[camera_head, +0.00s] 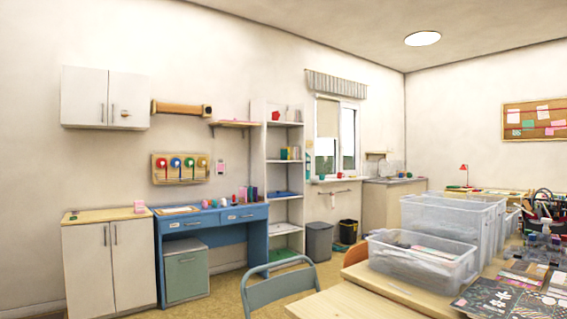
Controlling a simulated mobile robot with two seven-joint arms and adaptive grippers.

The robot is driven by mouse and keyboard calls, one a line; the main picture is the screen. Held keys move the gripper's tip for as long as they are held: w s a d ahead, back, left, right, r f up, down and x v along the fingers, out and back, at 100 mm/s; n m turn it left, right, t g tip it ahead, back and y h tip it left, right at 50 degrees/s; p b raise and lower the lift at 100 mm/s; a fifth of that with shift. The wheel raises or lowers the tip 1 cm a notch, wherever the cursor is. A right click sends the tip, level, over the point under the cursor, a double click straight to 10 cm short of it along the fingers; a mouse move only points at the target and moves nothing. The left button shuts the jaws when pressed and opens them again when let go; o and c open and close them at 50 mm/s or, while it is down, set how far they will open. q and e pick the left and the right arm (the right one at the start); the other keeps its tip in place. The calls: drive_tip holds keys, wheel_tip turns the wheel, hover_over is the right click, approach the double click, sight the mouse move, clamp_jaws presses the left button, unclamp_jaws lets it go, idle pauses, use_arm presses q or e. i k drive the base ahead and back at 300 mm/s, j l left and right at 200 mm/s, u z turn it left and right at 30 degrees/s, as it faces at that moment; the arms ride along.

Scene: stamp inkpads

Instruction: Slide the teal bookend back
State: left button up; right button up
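A small upright teal thing (243,195) stands near the right end of the blue desk (200,225), against the wall side. It may be the teal bookend, but it is too small to tell. Dark red upright things (252,194) stand right next to it. Neither of my grippers is in view, and nothing is seen touching the teal thing.
A white shelf unit (269,170) stands right of the desk. A wooden-topped cabinet (104,214) stands to its left. A grey-green chair (281,287) and a table with clear plastic bins (422,260) occupy the right foreground. Tan floor shows between desk and chair.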

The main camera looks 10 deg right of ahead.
sight(283, 155)
drive_tip(key=i+j+u, duration=0.2)
drive_tip(key=i+u, duration=0.15)
drive_tip(key=i, duration=0.25)
drive_tip(key=i+u, duration=0.35)
drive_tip(key=i, duration=0.3)
drive_tip(key=i+z, duration=0.1)
drive_tip(key=i, duration=0.5)
drive_tip(key=i+j, duration=0.1)
drive_tip(key=i, duration=0.5)
drive_tip(key=i+z, duration=0.15)
drive_tip(key=i, duration=0.5)
drive_tip(key=i+j+z, duration=0.1)
drive_tip(key=i, duration=0.5)
drive_tip(key=i+l+z, duration=0.2)
drive_tip(key=i+z, duration=0.6)
drive_tip(key=z, duration=0.15)
drive_tip(key=i+z, duration=0.45)
drive_tip(key=i+j+z, duration=0.3)
drive_tip(key=z, duration=0.2)
drive_tip(key=i+l+z, duration=0.1)
drive_tip(key=i+l, duration=0.15)
drive_tip(key=i, duration=0.5)
drive_tip(key=i+l, duration=0.2)
drive_tip(key=i, duration=0.5)
drive_tip(key=i+l+z, duration=0.15)
drive_tip(key=i, duration=0.6)
